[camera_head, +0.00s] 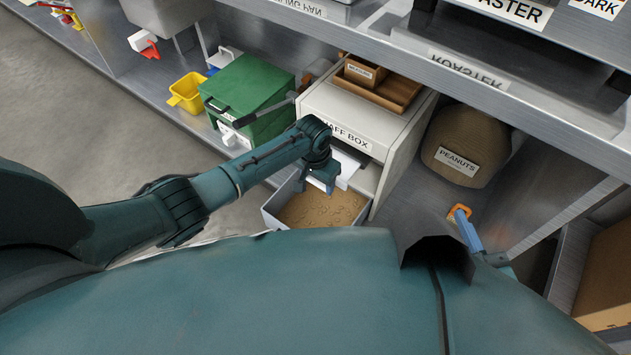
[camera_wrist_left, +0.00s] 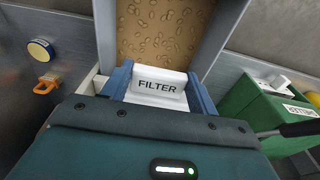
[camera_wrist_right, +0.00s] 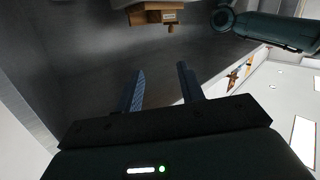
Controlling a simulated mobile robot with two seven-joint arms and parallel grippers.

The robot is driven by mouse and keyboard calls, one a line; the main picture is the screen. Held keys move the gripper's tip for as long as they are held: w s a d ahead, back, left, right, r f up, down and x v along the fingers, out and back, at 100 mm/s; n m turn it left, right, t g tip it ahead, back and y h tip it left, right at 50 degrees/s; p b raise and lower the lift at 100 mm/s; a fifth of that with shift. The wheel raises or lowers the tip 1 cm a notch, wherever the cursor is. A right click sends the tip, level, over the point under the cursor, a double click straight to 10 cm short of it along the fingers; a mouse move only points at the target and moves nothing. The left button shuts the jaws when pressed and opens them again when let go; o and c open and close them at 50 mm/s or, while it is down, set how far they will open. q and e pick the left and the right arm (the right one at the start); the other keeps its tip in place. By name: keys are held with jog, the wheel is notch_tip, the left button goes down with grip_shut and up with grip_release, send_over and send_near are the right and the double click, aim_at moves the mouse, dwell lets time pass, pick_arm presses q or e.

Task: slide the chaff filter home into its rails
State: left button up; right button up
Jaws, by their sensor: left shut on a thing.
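The white chaff filter shows in the left wrist view (camera_wrist_left: 158,88), its FILTER label facing the camera. My left gripper (camera_head: 325,180) is shut on it, with blue fingers along both sides. In the head view, part of the filter (camera_head: 348,166) shows beside the gripper, at the front of the white chaff box (camera_head: 402,137), below its label. The rails are hidden, so I cannot tell how far in the filter sits. My right gripper (camera_wrist_right: 160,90) is open and empty in the right wrist view.
An open drawer (camera_head: 272,213) of brown chaff sticks out below the left gripper. A green bin (camera_head: 250,85) and a yellow tub (camera_head: 187,91) stand to the left. A metal shelf overhangs the back.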

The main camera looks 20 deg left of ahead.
pick_arm(q)
jog(key=shift+w+d+b, duration=0.25)
jog(key=shift+w+b, duration=0.3)
jog(key=shift+w, duration=0.05)
jog(key=shift+w+d+b, duration=0.2)
jog(key=shift+w+b, duration=0.3)
jog(key=shift+w, duration=0.1)
pick_arm(e)
jog(key=shift+a+n+t+y, duration=0.35)
jog(key=shift+n+t+y, duration=0.15)
jog(key=shift+t+y, duration=0.2)
pick_arm(q)
jog(key=shift+w+d+b, duration=0.25)
jog(key=shift+w+b, duration=0.35)
jog(key=shift+b, duration=0.05)
jog(key=shift+w+d+b, duration=0.2)
jog(key=shift+w+b, duration=0.4)
jog(key=shift+b, duration=0.05)
pick_arm(e)
jog(key=shift+s+a+n+t+y, duration=0.1)
jog(key=shift+a+n+t+y, duration=0.35)
jog(key=shift+y, duration=0.25)
pick_arm(q)
jog(key=shift+w, duration=0.15)
